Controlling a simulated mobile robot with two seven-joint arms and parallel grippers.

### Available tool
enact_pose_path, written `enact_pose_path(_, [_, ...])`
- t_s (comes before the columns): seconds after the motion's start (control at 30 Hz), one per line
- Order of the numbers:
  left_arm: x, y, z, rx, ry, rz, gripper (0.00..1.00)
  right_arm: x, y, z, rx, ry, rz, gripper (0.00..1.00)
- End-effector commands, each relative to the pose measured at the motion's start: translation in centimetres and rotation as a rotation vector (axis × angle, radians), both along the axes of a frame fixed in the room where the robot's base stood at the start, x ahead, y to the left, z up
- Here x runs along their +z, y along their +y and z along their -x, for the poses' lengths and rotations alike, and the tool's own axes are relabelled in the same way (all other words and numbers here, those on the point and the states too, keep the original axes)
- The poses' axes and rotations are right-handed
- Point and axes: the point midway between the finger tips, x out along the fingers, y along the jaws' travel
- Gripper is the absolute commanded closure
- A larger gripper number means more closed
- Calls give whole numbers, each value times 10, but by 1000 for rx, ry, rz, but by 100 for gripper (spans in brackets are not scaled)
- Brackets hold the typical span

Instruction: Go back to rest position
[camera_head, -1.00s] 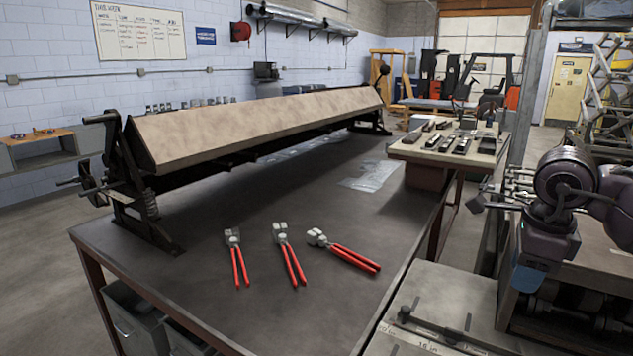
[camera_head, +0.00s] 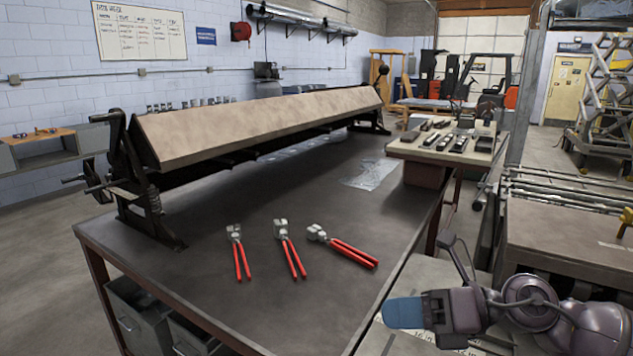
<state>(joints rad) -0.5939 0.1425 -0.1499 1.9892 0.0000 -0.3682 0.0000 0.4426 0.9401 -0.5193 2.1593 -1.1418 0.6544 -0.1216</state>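My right gripper (camera_head: 408,312) is low in the head view, right of centre, with its blue tip pointing left. It is over the lower right area, beside the dark workbench (camera_head: 250,285) and clear of the tools on it. I see its tip from the side, so I cannot tell whether it is open or shut. Nothing shows held at the tip. My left gripper is not in view.
Three red-handled hand tools (camera_head: 239,252), (camera_head: 290,249), (camera_head: 342,246) lie on the workbench. A long bending brake (camera_head: 260,125) stands along its back. A side table (camera_head: 420,153) with several dark bars stands beyond.

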Motion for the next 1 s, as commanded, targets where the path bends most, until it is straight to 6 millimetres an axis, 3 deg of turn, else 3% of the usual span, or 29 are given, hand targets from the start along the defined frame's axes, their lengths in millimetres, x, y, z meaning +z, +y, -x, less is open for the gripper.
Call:
enact_pose_path(0.1, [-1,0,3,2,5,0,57,13,5,0,-120,114,-250,63])
enact_pose_path(0.23, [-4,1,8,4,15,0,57,23,-4,-7,-277,255,-504,63])
enact_pose_path(0.47, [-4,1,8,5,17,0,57,11,-49,-23,-612,542,-900,63])
enact_pose_path(0.57, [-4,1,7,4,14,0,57,-8,-74,-26,-775,678,-1047,63])
enact_pose_path(0.77, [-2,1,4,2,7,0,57,-67,-125,-14,-1130,973,-1291,63])
enact_pose_path(0.87, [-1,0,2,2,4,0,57,-103,-146,4,-1318,1126,-1383,63])
enact_pose_path(1.0, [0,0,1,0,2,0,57,-156,-167,42,-1590,1354,-1477,63])
